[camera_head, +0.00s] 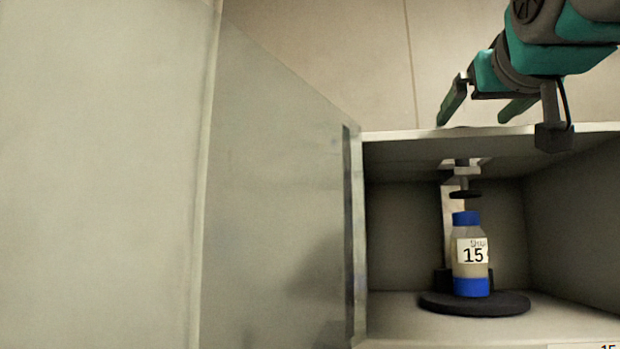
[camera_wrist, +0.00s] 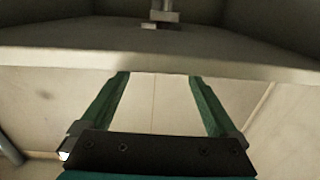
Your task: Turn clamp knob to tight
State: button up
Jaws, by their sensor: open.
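Inside the open-fronted booth, a clamp (camera_head: 465,193) with a dark round pad on a short metal stem hangs above a bottle (camera_head: 472,256). A small gap shows between the pad and the bottle's blue cap. No part is clearly recognisable as the knob.
The booth's top edge (camera_head: 590,128) lies between my gripper and the interior. A large pale translucent panel (camera_head: 275,190) stands at the booth's left side. The booth floor around the plate looks clear. A label is partly visible at the bottom right.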

jog(key=x, duration=0.7)
jog(key=c, duration=1.4)
jog(key=shift+o, duration=0.2)
jog(key=shift+w+a+r+m+g+h, duration=0.15)
jog(key=shift+m+g+h, duration=0.6)
jog(key=shift+m+h, duration=0.65)
jog(key=shift+s+a+f+m+g+h, duration=0.15)
jog(key=shift+m+g+h, duration=0.7)
jog(key=shift+h, duration=0.95)
jog(key=shift+w, duration=0.1)
jog(key=o, duration=1.4)
jog(key=shift+c, duration=0.2)
